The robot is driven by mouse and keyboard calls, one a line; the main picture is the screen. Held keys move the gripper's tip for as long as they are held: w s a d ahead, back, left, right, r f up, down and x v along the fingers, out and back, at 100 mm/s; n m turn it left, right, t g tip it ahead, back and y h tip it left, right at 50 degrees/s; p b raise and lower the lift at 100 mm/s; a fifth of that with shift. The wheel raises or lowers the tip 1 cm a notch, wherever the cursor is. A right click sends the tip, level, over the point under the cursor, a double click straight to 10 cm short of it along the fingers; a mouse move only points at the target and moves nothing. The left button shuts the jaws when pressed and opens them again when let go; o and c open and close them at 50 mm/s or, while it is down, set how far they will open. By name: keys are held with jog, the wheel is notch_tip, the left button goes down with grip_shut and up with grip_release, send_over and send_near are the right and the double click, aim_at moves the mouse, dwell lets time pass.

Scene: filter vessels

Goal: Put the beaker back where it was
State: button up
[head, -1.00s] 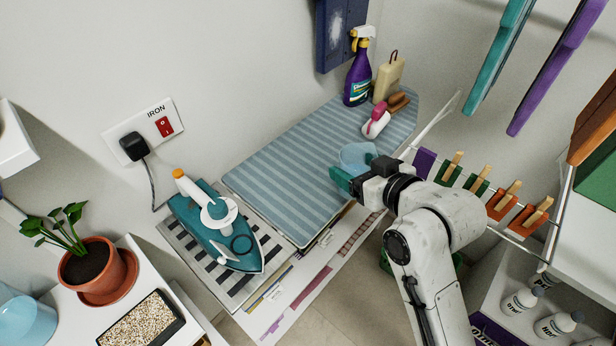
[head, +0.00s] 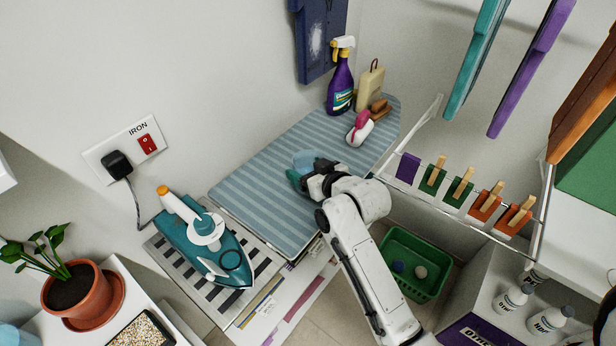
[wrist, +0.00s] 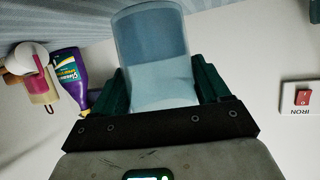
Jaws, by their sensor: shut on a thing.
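The beaker (head: 304,159) is a light-blue translucent cup. It shows over the middle-right part of the striped ironing board (head: 262,175) in the head view; whether it touches the board I cannot tell. My gripper (head: 298,178) is shut on the beaker, with the dark green fingers on either side of it. The wrist view shows the beaker (wrist: 153,45) between the two fingers (wrist: 160,92), with a paler band in its lower part. The gripper hides part of the beaker in the head view.
A teal iron (head: 205,240) stands left of the board. A peg rack (head: 463,190) lies right, above a green basket (head: 414,266).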

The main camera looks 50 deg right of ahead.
jog(key=shift+f+p, duration=0.35)
jog(key=shift+f, duration=1.15)
jog(key=shift+f, duration=0.1)
jog(key=o, duration=1.1)
jog(key=b+v, duration=0.2)
jog(key=v, duration=1)
jog(key=s+a+f+n+g+y, duration=0.25)
jog(key=s+a+f+g, duration=0.25)
jog(key=a+f, duration=0.35)
jog(key=s+a+f+g, duration=0.1)
jog(key=s+g, duration=0.1)
jog(key=s, duration=0.1)
jog(key=s+a+f+g, duration=0.1)
jog(key=s+f+g, duration=0.1)
jog(key=s, duration=0.2)
jog(key=s+a+f+g+y, duration=0.1)
jog(key=s+g, duration=0.2)
jog(key=shift+s+a+f, duration=0.2)
jog(key=shift+s, duration=0.2)
